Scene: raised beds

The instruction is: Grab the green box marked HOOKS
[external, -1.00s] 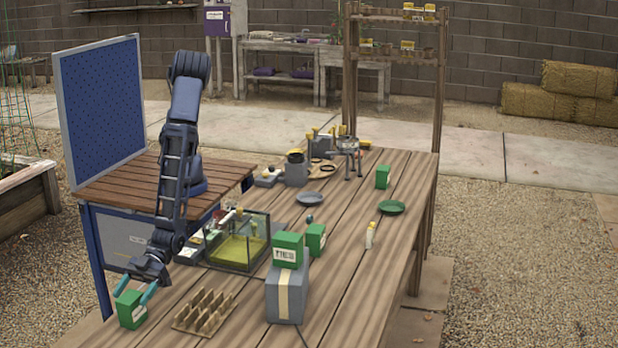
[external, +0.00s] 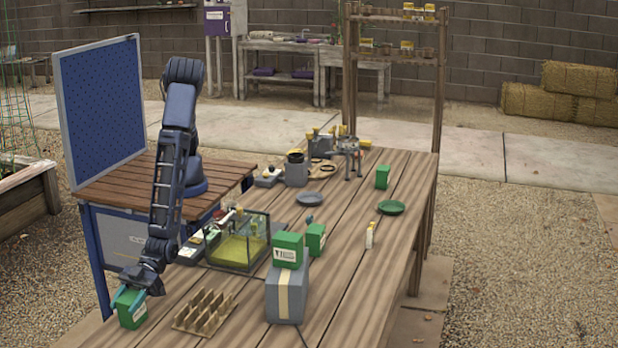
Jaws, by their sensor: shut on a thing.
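A green box (external: 131,310) with a white label stands at the near left corner of the wooden table, and its label is too small to read. My gripper (external: 128,301) is around this box from above, its teal fingers shut on the box's sides. Another green box (external: 287,248) with a white label sits on top of a grey box. A third green box (external: 316,238) stands just behind it on the table. A further green box (external: 382,176) stands toward the far right. I cannot read HOOKS on any of them.
A wooden pegged rack (external: 205,312) lies close to the right of the held box. A glass tank (external: 238,244) and the grey box (external: 287,291) with a tan strip stand beyond. The table's right middle is mostly clear.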

